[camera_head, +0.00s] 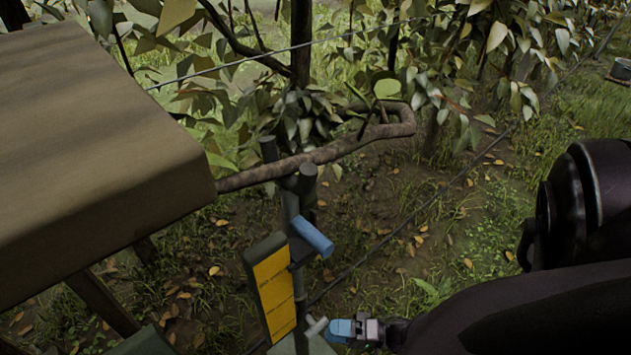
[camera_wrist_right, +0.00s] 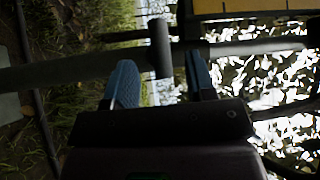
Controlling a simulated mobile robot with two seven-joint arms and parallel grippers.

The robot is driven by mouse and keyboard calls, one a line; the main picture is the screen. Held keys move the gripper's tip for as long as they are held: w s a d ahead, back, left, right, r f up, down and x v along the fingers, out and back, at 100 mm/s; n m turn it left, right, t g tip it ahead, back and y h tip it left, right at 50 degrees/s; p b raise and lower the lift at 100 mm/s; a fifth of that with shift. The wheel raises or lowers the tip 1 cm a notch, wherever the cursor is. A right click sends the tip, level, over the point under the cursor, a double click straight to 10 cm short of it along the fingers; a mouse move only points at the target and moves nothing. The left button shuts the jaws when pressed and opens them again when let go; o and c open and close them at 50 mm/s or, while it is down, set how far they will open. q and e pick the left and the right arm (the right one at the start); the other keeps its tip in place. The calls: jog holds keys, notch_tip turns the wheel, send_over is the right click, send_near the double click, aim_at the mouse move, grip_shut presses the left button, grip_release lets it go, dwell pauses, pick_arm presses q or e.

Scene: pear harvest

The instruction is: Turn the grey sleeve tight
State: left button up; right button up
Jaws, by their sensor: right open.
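A short grey piece with a crossbar (camera_head: 316,327) sits low on the post, just left of my right gripper (camera_head: 342,329). It may be the grey sleeve; I cannot tell for sure. In the right wrist view a grey crosspiece (camera_wrist_right: 160,48) stands in front of the gap between my blue fingertips (camera_wrist_right: 162,85). My right gripper is open, and the crosspiece looks to be ahead of the fingers. Contact cannot be told. My left gripper is out of view.
A yellow and dark green panel (camera_head: 273,290) and a blue cylinder (camera_head: 312,236) are on the post above the gripper. A rusty hooked bar (camera_head: 330,150) crosses higher up. A beige slab (camera_head: 90,150) fills the left. Wires and foliage lie behind.

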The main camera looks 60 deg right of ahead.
aim_at(316, 328)
jog(key=shift+x, duration=2.5)
jog(key=shift+c, duration=0.2)
jog(key=c, duration=0.9)
jog(key=shift+o, duration=0.2)
